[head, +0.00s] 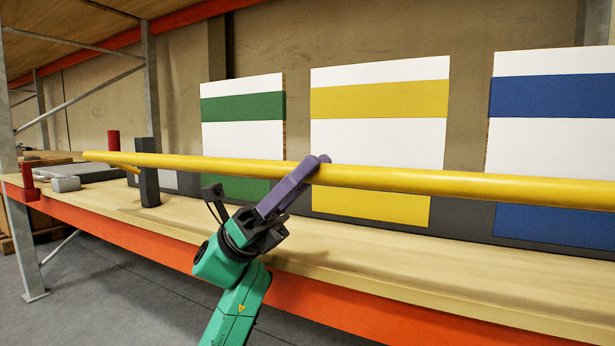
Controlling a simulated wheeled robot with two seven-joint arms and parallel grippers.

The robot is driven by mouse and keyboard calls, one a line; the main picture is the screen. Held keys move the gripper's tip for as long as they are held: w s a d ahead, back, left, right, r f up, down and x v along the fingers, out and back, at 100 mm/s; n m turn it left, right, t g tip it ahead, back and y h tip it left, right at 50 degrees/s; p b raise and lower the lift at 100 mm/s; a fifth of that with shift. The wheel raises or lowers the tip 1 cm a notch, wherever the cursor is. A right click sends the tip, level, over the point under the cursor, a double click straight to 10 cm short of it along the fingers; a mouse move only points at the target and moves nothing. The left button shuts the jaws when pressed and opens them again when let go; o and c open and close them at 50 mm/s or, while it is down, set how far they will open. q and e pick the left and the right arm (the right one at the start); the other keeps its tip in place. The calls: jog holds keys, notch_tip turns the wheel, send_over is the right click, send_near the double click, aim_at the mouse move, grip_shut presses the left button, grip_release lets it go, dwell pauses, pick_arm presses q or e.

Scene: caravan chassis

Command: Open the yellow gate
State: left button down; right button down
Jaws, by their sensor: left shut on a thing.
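The yellow gate (430,182) is a long yellow bar that runs nearly level across the head view, from the dark post at the left out past the right edge. Its left end reaches beyond the dark grey post (148,172). My left gripper (318,168), with purple fingers on a green and black wrist, is shut on the bar near the middle of the view. The bar's right end is out of view. My right gripper is not in view.
A wooden shelf (400,275) with an orange front beam (110,236) lies under the bar. Panels with green (241,106), yellow (380,99) and blue (550,95) stripes stand behind it. A red post (113,142) and grey metal pieces (80,172) are at the left.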

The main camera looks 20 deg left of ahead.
pick_arm(q)
jog(key=c, duration=0.6)
grip_release()
jog(key=shift+a, duration=0.1)
jog(key=v, duration=1.4)
jog(key=shift+a+f, duration=0.2)
